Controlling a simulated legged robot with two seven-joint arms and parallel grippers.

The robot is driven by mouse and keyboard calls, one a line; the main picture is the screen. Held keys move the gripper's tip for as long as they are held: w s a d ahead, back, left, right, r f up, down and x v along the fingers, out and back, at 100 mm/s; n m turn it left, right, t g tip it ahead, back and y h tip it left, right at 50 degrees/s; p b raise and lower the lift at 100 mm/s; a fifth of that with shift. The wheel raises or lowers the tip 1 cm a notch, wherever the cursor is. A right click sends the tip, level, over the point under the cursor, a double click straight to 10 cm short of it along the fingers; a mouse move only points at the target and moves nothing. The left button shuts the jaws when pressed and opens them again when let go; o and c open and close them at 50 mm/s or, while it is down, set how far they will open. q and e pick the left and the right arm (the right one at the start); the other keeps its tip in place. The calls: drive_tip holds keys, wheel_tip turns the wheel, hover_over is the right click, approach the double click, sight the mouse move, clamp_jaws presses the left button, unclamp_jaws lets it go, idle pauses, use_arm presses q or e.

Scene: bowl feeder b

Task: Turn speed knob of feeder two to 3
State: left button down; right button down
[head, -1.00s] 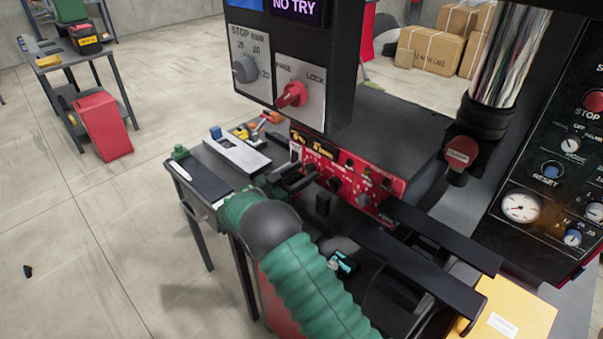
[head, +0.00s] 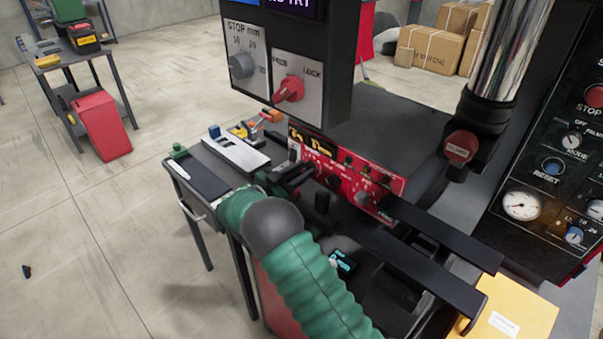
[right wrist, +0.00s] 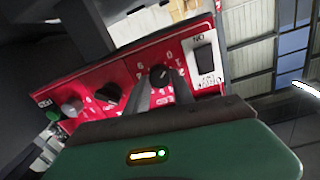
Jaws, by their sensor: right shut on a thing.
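The red control panel (head: 375,185) of the feeder carries a row of knobs. My right gripper (head: 303,172) is at its left end, at the end of my green-sleeved arm. In the right wrist view my right gripper (right wrist: 158,84) is shut on a black knob (right wrist: 162,73) beside the white switch plate (right wrist: 205,63). White dial marks surround this knob, but its exact setting is unreadable. Another black knob (right wrist: 108,94) and a grey knob (right wrist: 72,107) lie farther left there. In the head view the held knob is largely hidden by my gripper. My left gripper is not in view.
A hanging box with a grey knob (head: 242,66) and a red lock switch (head: 289,89) overhangs the panel. Black rails (head: 440,225) lie at the right. A black panel with gauges (head: 521,206) stands far right. Open floor is at the left.

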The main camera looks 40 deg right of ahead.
drive_tip(key=m+b, duration=0.2)
drive_tip(key=m, duration=0.1)
drive_tip(key=shift+f, duration=0.15)
drive_tip(key=shift+s+f+m+t+y+b, duration=0.15)
drive_tip(key=shift+m+t+b, duration=0.1)
drive_tip(key=shift+m+b, duration=2.9)
drive_tip(key=shift+s+f+m+t+y+b, duration=0.15)
drive_tip(key=shift+m+t+b, duration=0.1)
drive_tip(key=shift+m+b, duration=2.9)
drive_tip(key=shift+w, duration=0.1)
drive_tip(key=c, duration=1.4)
unclamp_jaws()
drive_tip(key=shift+c, duration=0.2)
drive_tip(key=o, duration=0.4)
drive_tip(key=shift+a+r, duration=0.1)
drive_tip(key=shift+r, duration=0.15)
drive_tip(key=shift+c, duration=0.2)
